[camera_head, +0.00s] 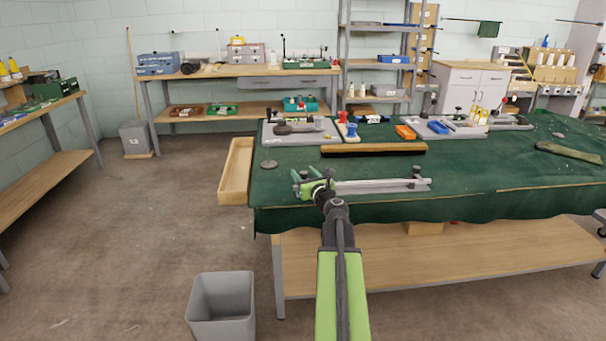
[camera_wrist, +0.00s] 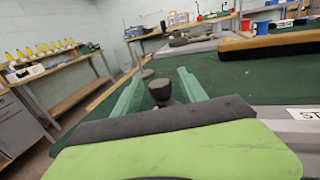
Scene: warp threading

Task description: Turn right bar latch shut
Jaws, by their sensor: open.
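A pale bar (camera_head: 375,184) lies along a grey base plate at the front of the green-covered table (camera_head: 460,182). A small dark upright latch post (camera_head: 416,174) stands at the bar's right end in the head view. My gripper (camera_head: 310,182) is at the bar's left end, its green fingers apart. In the wrist view my gripper (camera_wrist: 161,80) is open, and a dark round knob (camera_wrist: 159,90) shows between its fingers. I cannot tell whether the fingers touch it. My gripper and wrist hide the bar's left end in the head view.
Grey trays with tools (camera_head: 300,138) stand further back. An empty wooden tray (camera_head: 236,172) is at the table's left edge. A grey bin (camera_head: 221,303) stands on the floor. The cloth right of the bar is clear.

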